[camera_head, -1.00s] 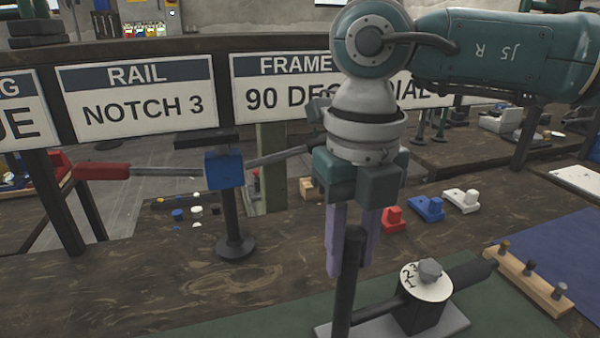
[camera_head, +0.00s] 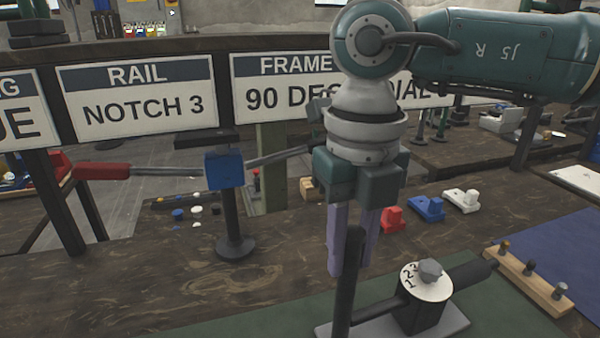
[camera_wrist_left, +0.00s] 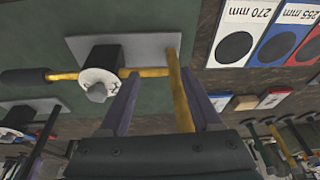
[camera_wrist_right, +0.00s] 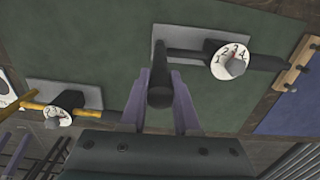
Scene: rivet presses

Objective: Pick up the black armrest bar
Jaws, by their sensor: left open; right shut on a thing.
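The black armrest bar (camera_head: 348,285) stands upright in the head view, its lower end by a grey plate with a dial. My right gripper (camera_head: 350,265) points down with its purple fingers on both sides of the bar's upper part, shut on it. The right wrist view shows the black bar (camera_wrist_right: 160,85) between the fingers (camera_wrist_right: 160,95). I cannot tell whether its foot touches the plate.
A white numbered dial (camera_head: 427,282) sits on a black block on the grey plate (camera_head: 450,325). A wooden peg strip (camera_head: 530,280) lies to its right. Red (camera_head: 392,219), blue (camera_head: 428,208) and white (camera_head: 462,200) pieces lie behind.

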